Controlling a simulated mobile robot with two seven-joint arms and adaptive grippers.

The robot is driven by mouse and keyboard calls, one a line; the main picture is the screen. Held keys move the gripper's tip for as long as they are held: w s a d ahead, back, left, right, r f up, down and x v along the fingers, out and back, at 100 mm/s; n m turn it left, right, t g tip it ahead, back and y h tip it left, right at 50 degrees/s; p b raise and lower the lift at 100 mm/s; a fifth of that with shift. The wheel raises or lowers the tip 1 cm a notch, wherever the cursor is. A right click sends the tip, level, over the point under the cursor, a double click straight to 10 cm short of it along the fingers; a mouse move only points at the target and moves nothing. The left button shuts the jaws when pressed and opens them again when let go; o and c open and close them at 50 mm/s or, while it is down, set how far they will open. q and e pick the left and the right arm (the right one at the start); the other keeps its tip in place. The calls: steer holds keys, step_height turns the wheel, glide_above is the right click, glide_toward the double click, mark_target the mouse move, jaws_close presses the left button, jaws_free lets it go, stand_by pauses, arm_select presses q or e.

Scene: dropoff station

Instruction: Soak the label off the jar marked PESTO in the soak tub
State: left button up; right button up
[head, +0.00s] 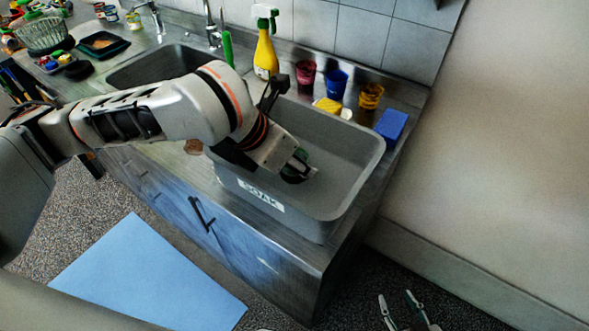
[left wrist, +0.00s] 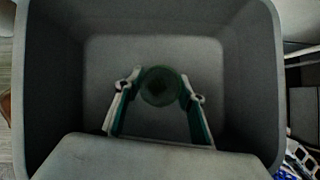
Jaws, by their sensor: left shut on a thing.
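The grey soak tub (head: 345,195), with a SOAK sign on its front, stands on the steel counter. My left gripper (head: 298,170) reaches down inside it. In the left wrist view, the left gripper (left wrist: 158,90) is shut on a round dark green jar (left wrist: 162,87), seen end on between the fingers above the tub's (left wrist: 55,90) floor. No PESTO marking can be read, and the arm hides much of the jar in the head view. I cannot tell whether the tub holds water. My right gripper (head: 404,311) is low at the bottom right, fingers apart and empty.
Behind the tub stand a yellow spray bottle (head: 265,52) and red (head: 306,75), blue (head: 336,82) and amber (head: 371,95) cups. A blue sponge (head: 391,124) lies right of it. A sink (head: 150,70) is to the left. A light blue mat (head: 145,275) lies on the floor.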

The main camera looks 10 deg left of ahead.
stand_by(0.5)
arm_select(q)
step_height(320, 180, up, 4)
steer(key=p, duration=0.4)
steer(key=shift+f, duration=0.1)
steer(key=r+p, duration=0.2)
step_height(320, 180, up, 9)
steer(key=p, duration=0.3)
glide_above(304, 156)
steer(key=s+a, duration=0.2)
steer(key=shift+d, duration=0.25)
arm_select(e)
step_height(304, 156, up, 7)
steer(key=d, duration=0.2)
steer(key=shift+s+f+h, duration=0.2)
steer(key=shift+h, duration=0.1)
steer(key=shift+d, duration=0.25)
steer(key=shift+a, duration=0.3)
steer(key=shift+d, duration=0.2)
stand_by(0.4)
